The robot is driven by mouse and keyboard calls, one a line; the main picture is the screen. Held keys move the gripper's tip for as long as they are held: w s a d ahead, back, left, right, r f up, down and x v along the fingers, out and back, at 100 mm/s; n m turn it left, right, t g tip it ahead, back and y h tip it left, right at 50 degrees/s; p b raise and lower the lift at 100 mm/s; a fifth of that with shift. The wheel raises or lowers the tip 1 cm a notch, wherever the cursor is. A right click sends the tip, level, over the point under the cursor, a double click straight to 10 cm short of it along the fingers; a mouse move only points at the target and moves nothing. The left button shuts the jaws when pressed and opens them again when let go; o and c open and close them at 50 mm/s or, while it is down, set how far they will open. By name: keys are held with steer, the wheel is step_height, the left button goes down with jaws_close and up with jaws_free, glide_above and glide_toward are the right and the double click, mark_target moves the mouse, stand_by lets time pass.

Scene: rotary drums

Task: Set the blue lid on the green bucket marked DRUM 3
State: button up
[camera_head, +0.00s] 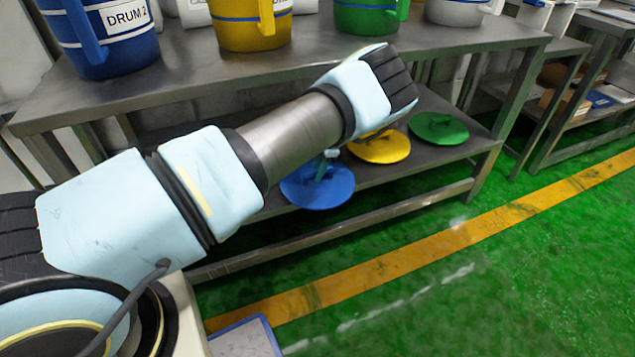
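The blue lid (318,187) lies flat on the lower shelf of the steel table, left of the yellow lid. Its far side is partly hidden by my arm. The green bucket (366,16) stands upright on the table top at the upper edge of the view. Its top is cut off and I see no DRUM 3 label on it. My arm crosses the view from lower left to the upper middle, over the shelf. My gripper is mostly hidden behind the arm. A small pale piece just above the blue lid may be part of it; its opening cannot be made out.
The table top (150,95) also bears a blue bucket marked DRUM 2 (110,45), a yellow bucket (245,25) and a grey bucket (452,10). A yellow lid (385,150) and a green lid (439,128) lie on the lower shelf.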

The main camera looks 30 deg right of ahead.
jaws_close()
